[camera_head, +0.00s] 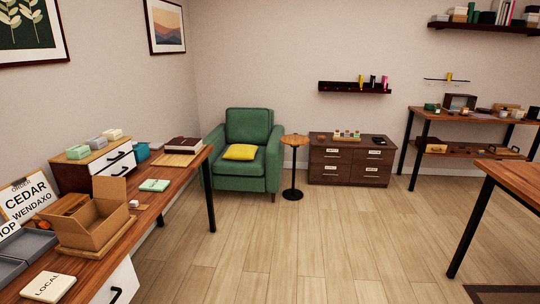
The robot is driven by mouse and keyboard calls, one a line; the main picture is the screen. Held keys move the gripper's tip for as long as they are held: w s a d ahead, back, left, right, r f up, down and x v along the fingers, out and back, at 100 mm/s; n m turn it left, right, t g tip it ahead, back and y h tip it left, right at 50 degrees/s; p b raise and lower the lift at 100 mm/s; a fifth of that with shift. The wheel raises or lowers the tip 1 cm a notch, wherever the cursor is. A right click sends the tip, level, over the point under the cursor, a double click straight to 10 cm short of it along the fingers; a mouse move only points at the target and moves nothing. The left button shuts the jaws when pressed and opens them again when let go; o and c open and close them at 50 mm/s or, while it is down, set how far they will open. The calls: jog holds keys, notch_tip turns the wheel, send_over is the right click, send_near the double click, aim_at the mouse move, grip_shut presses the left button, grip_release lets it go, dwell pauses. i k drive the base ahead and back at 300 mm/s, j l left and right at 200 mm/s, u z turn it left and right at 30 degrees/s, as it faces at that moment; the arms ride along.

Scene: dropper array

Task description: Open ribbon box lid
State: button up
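I cannot tell for sure which thing is the ribbon box. Three small lidded-looking boxes stand on the white-fronted drawer unit (112,160) at the left: a green one (78,152), a grey one (97,143) and a cream one (113,134). My gripper is not in view.
The wooden desk (150,208) runs along the left, with a sign (27,199) and a cream "LOCAL" block (48,286). A green armchair (246,145), round side table (294,142) and dark drawer chest (350,160) stand at the back. The middle floor is clear; another table (520,178) is at right.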

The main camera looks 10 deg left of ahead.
aim_at(63, 206)
jog(key=i, duration=1.85)
jog(key=i+u, duration=0.1)
jog(key=i, duration=0.5)
jog(key=i+l, duration=0.1)
jog(key=i, duration=0.5)
jog(key=i+l+u, duration=0.15)
jog(key=i, duration=0.45)
jog(key=i+l+u, duration=0.15)
jog(key=i+u, duration=0.3)
jog(key=i+l+u, duration=0.3)
jog(key=u, duration=0.15)
jog(key=i+l+u, duration=0.7)
jog(key=l+u, duration=0.2)
jog(key=i+l+u, duration=0.2)
jog(key=l, duration=0.3)
jog(key=l+u, duration=0.25)
jog(key=l, duration=0.3)
jog(key=u, duration=1.45)
